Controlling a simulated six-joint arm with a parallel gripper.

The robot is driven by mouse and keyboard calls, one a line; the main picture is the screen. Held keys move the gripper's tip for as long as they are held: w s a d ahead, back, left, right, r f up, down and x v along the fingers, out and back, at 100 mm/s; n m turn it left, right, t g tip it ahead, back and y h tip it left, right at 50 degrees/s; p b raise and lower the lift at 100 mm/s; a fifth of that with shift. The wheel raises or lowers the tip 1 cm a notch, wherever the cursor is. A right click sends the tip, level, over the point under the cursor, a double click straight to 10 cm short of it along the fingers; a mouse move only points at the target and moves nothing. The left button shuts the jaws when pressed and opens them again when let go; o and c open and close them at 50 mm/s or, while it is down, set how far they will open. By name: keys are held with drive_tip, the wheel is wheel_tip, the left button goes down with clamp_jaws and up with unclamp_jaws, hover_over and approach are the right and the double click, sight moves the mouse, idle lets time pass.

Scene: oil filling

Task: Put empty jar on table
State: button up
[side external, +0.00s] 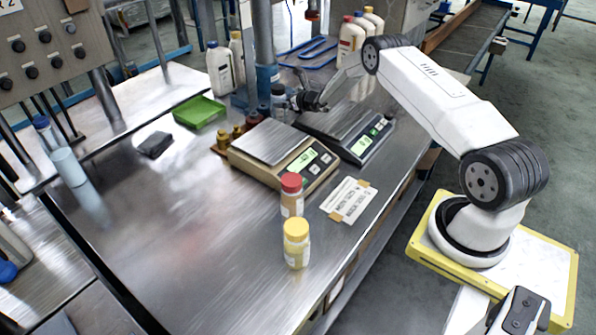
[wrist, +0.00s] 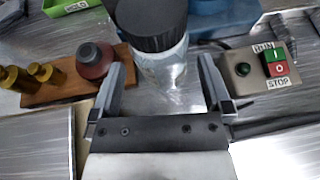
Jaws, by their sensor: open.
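A clear jar with a black lid (wrist: 160,62) stands upright in the wrist view, at the mouth of my gripper (wrist: 163,78). My gripper's two fingers are open, one on either side of the jar's lower visible part. I cannot tell whether they touch it. In the side external view the dark-capped jar (side external: 278,97) is just left of my gripper (side external: 293,101), behind the scales. The jar looks clear and empty, but its lower part is partly hidden. The steel table (side external: 170,225) has wide bare areas at front and left.
Two scales (side external: 268,141) (side external: 345,140) stand in front of my gripper. A wooden block with brass weights (wrist: 38,77) and a start-stop box (wrist: 262,68) flank the jar. Red-capped (side external: 291,196) and yellow-capped jars (side external: 297,244) stand at the front. A green tray (side external: 199,112) is left.

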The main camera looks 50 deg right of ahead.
drive_tip(key=shift+v, duration=3.85)
drive_tip(key=shift+a, duration=0.1)
drive_tip(key=a+r+n+g+y, duration=0.1)
drive_tip(key=a+n, duration=0.1)
drive_tip(key=a, duration=0.2)
drive_tip(key=s+a+r+n+y, duration=0.1)
drive_tip(key=a+n+y, duration=0.1)
drive_tip(key=a+n, duration=0.1)
drive_tip(key=a+r+n+g+y, duration=0.1)
drive_tip(key=a+n, duration=0.2)
drive_tip(key=a, duration=0.2)
drive_tip(key=shift+s+a+r+g, duration=0.3)
drive_tip(key=s+a+r+n+g+y, duration=0.2)
drive_tip(key=s+a+r+n+g, duration=0.15)
drive_tip(key=s+a+n, duration=0.5)
drive_tip(key=s+a+r+n+g+h, duration=0.2)
drive_tip(key=s+a+n, duration=0.2)
drive_tip(key=s+n, duration=0.5)
drive_tip(key=s+a+r+n+g+h, duration=0.2)
drive_tip(key=s+a+n, duration=0.3)
drive_tip(key=s+n, duration=0.4)
drive_tip(key=n, duration=0.2)
drive_tip(key=shift+s+n+g+h, duration=0.3)
drive_tip(key=shift+s+n+g, duration=0.05)
